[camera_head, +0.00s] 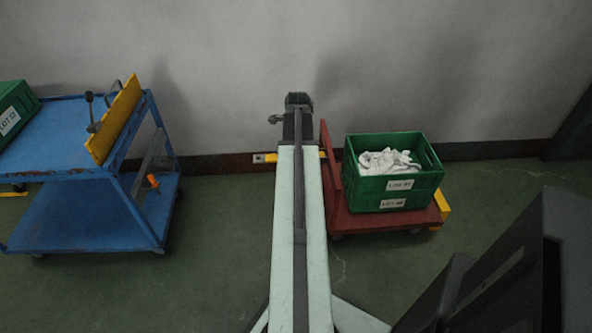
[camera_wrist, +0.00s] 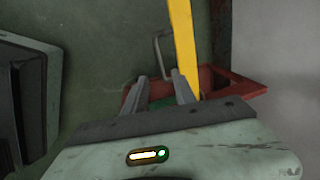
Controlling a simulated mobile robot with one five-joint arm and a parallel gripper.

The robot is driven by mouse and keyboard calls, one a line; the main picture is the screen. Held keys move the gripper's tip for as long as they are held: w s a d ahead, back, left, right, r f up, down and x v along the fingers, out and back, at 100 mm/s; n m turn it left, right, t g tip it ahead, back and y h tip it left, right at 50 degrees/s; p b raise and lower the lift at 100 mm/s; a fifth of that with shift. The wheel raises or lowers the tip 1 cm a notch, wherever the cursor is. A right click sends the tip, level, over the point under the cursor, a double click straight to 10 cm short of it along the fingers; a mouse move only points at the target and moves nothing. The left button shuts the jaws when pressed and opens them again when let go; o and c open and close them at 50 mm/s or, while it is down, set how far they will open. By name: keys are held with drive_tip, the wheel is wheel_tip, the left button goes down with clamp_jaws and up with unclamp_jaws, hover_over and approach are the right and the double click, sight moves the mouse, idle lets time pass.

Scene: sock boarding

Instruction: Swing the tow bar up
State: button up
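The tow bar is the yellow bar (camera_head: 267,158) in the head view. It lies low and roughly level along the foot of the wall, pointing left, with its middle hidden behind my arm. Its right end meets the red trolley (camera_head: 334,190). In the wrist view the yellow bar (camera_wrist: 183,40) runs from the top edge down to the red trolley (camera_wrist: 246,88), just right of my fingers. My gripper (camera_wrist: 160,77) is open, with a gap between its two fingers and nothing held. I cannot tell how far above the bar it is.
A green crate (camera_head: 412,190) with white socks (camera_head: 388,161) stands on the trolley. A blue cart (camera_head: 75,215) with a yellow board (camera_head: 114,118) stands at the left. A thin grey loop (camera_wrist: 158,45) shows beside the bar. The wall is close behind; green floor is free between cart and trolley.

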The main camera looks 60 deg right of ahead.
drive_tip(key=f+b, duration=0.5)
drive_tip(key=w+d+f+b, duration=0.1)
drive_tip(key=f+b, duration=0.1)
drive_tip(key=shift+f+b, duration=0.35)
drive_tip(key=shift+f, duration=0.05)
drive_tip(key=shift+r, duration=0.1)
clamp_jaws()
idle(0.9)
